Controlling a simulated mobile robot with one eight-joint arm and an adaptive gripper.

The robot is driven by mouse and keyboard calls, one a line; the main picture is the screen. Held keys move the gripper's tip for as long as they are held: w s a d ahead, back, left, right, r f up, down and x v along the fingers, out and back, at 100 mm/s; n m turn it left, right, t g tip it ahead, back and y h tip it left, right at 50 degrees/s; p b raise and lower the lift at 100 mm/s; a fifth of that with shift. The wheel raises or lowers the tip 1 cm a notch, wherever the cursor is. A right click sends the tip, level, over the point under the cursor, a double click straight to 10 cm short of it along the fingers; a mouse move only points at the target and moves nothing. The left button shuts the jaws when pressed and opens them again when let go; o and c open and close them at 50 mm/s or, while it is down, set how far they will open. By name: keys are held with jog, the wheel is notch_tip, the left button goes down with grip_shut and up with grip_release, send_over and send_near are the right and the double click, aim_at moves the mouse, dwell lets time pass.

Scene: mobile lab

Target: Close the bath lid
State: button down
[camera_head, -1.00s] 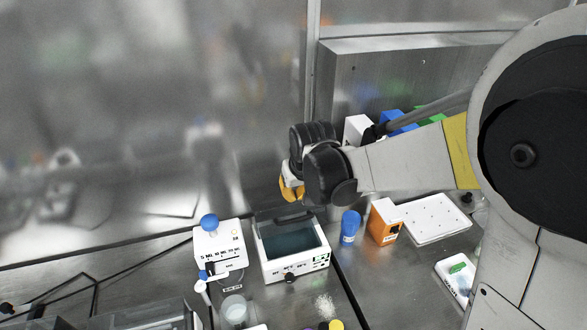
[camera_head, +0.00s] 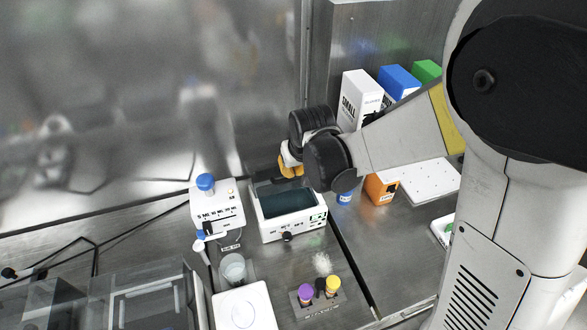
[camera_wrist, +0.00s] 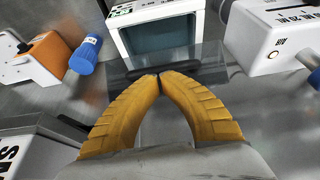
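The bath (camera_head: 292,229) is a white box with dark water in its open top; it also shows at the top of the wrist view (camera_wrist: 128,16). In the wrist view a clear panel, seemingly the bath lid (camera_wrist: 205,62), stands out from the bath's back edge, raised off the opening. A dark bar (camera_wrist: 192,68) lies across it. My gripper (camera_head: 284,176) hangs just behind and above the bath's back edge. In the wrist view its yellow fingertips (camera_wrist: 159,75) meet right at the dark bar. I cannot tell whether they touch it; nothing shows gripped between them.
A white device with a blue knob (camera_head: 217,211) stands left of the bath. Boxes (camera_head: 360,100) stand behind my arm. Purple and yellow caps (camera_head: 306,292) sit in front.

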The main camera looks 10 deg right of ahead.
jog(key=shift+s+d+f, duration=0.1)
jog(key=shift+s+f, duration=0.2)
jog(key=shift+s, duration=0.05)
jog(key=s+d+f+t+b, duration=0.1)
jog(key=s+f+t+b, duration=0.1)
jog(key=s+f+b, duration=0.5)
jog(key=shift+d+f+b, duration=0.2)
jog(key=shift+f+b, duration=1.75)
jog(key=shift+b, duration=0.55)
